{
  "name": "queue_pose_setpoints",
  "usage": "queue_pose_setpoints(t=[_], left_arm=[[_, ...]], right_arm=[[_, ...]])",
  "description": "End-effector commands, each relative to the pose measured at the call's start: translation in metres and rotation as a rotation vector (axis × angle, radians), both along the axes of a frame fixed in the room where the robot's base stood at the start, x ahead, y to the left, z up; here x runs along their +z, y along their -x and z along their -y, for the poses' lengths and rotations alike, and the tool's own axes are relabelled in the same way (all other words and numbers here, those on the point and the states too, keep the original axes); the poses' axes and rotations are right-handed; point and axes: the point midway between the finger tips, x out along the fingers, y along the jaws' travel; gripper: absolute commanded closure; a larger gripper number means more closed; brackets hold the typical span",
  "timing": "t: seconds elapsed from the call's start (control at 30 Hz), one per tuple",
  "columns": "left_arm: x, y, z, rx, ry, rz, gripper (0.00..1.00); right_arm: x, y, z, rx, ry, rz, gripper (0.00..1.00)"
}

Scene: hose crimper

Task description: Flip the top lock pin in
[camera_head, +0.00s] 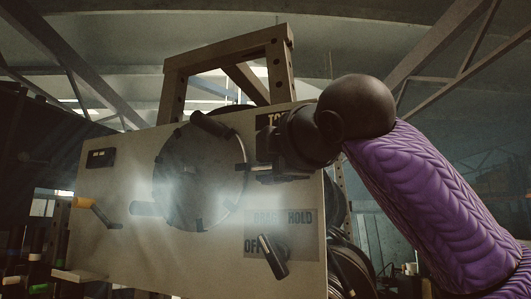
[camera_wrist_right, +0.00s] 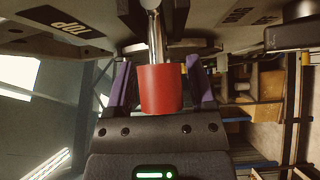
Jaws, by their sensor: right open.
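The beige machine panel (camera_head: 110,195) stands ahead, with a dark round disc (camera_head: 200,175) in its middle. A partly covered label starting "TO" (camera_head: 270,119) is at its upper right; it reads "TOP" in the right wrist view (camera_wrist_right: 68,24). The lock pin shows there as a metal rod (camera_wrist_right: 155,38) with a red cylindrical grip (camera_wrist_right: 161,90). My right gripper (camera_head: 270,165) is at the panel's upper right, its body hiding the pin in the head view. Its purple fingers (camera_wrist_right: 160,78) are open, one on each side of the red grip, with gaps visible. My left gripper is out of view.
A dark lever (camera_head: 273,258) sits on the lower right plate (camera_head: 300,236) marked "HOLD" and "OFF". An orange-ended handle (camera_head: 85,203) sticks out at the left. A perforated frame (camera_head: 225,50) rises above the machine. Shelving (camera_wrist_right: 262,95) stands to the right in the wrist view.

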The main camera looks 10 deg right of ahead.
Motion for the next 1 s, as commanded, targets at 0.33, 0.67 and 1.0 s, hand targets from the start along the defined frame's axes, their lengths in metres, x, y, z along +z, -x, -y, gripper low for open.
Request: queue_pose_setpoints(t=[0.33, 0.67, 1.0], left_arm=[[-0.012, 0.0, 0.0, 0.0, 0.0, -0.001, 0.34], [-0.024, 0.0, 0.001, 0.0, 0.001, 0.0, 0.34], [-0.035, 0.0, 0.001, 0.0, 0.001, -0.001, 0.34]], right_arm=[[-0.002, 0.018, 0.006, -0.005, -0.003, -0.001, 0.29], [-0.002, 0.051, 0.01, -0.001, -0.001, 0.002, 0.29], [-0.001, 0.084, 0.017, 0.0, 0.0, 0.002, 0.29]])
